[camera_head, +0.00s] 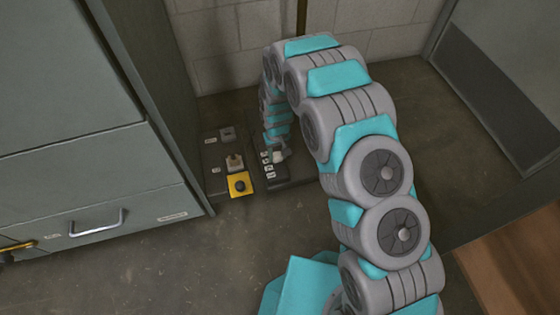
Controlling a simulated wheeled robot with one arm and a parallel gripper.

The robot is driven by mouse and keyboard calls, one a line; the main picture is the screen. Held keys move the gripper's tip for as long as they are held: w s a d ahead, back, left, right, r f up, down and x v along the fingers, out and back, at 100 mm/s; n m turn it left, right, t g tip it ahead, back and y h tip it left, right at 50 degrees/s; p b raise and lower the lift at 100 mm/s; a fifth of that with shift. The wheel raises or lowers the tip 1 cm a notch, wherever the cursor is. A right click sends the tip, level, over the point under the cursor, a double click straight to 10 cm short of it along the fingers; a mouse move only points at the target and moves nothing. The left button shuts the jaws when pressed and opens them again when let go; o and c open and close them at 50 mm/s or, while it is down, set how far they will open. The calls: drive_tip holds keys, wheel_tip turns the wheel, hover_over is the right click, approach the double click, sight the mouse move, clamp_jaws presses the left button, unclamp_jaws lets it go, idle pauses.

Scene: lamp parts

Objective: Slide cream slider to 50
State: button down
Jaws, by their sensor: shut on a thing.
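A dark control panel (292,171) with small white labels lies on the floor by the wall. A small cream slider (279,156) shows on it, at the end of my arm. My gripper (277,148) reaches down to the slider from above and is shut on it. The fingers are small and partly hidden by the arm, so their exact grip is hard to see. The slider's scale marks are too small to read.
Left of the panel is another dark panel with a yellow box bearing a black button (239,185), a beige switch (234,162) and a grey switch (227,134). A grey-green cabinet (95,165) stands at left. A door (500,90) is at right. Floor in front is clear.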

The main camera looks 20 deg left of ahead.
sight(277, 153)
drive_tip(key=shift+w+a, duration=0.2)
drive_tip(key=shift+w, duration=0.15)
drive_tip(key=shift+c, duration=2)
unclamp_jaws()
wheel_tip(277, 153, up, 8)
drive_tip(key=shift+f+p, duration=0.15)
drive_tip(key=shift+p, duration=0.25)
